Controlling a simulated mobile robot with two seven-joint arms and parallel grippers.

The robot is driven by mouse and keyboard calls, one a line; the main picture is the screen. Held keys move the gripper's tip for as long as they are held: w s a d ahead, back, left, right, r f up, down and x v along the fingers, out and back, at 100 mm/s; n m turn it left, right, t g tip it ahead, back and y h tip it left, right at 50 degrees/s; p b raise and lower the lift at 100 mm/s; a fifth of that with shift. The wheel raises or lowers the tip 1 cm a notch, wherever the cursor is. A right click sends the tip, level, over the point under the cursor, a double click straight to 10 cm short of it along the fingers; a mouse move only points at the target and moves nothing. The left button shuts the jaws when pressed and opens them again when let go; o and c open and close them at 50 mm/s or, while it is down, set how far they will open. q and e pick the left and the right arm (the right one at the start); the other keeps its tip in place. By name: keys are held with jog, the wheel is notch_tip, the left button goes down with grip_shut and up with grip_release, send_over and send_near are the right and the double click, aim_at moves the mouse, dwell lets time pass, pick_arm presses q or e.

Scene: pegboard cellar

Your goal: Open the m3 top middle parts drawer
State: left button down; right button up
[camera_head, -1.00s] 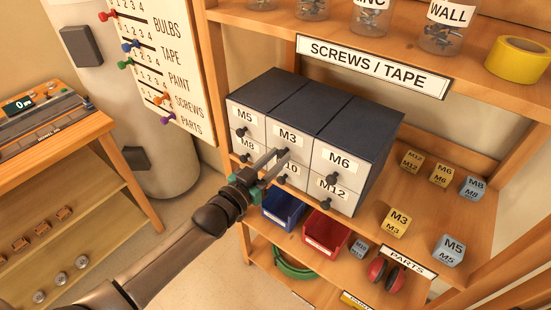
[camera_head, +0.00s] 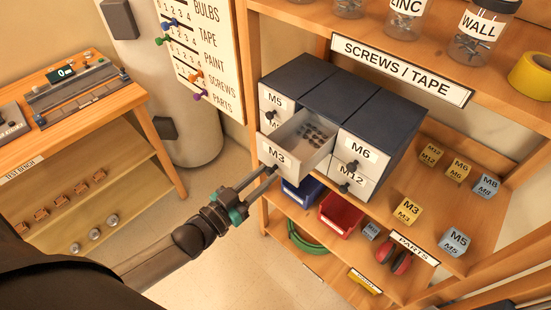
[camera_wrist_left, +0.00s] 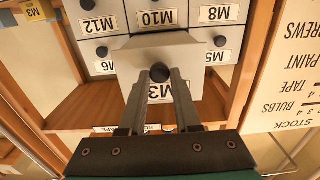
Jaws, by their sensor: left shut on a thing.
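The M3 drawer (camera_head: 297,143) is the top middle drawer of a dark blue cabinet (camera_head: 345,85). It is pulled well out, with several small dark parts showing inside. My left gripper (camera_head: 268,172) is in front of the drawer, its fingers shut on the round dark knob. In the left wrist view the gripper (camera_wrist_left: 160,85) has the knob (camera_wrist_left: 160,73) between its fingertips, and the drawer front (camera_wrist_left: 162,47) shows upside down, its M3 label partly hidden by a finger. My right gripper is not in view.
The M5 drawer (camera_head: 273,97) and M6 drawer (camera_head: 361,148) on either side are shut. A blue bin (camera_head: 298,193) and red bin (camera_head: 341,214) sit below. Labelled cubes, such as the yellow M3 cube (camera_head: 407,210), stand to the right. A test bench (camera_head: 75,100) is at left.

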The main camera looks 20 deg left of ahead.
pick_arm(q)
jog(key=shift+s+a, duration=0.2)
jog(key=shift+s, duration=0.4)
jog(key=c, duration=0.6)
grip_release()
jog(key=shift+c, duration=0.2)
jog(key=v, duration=1.5)
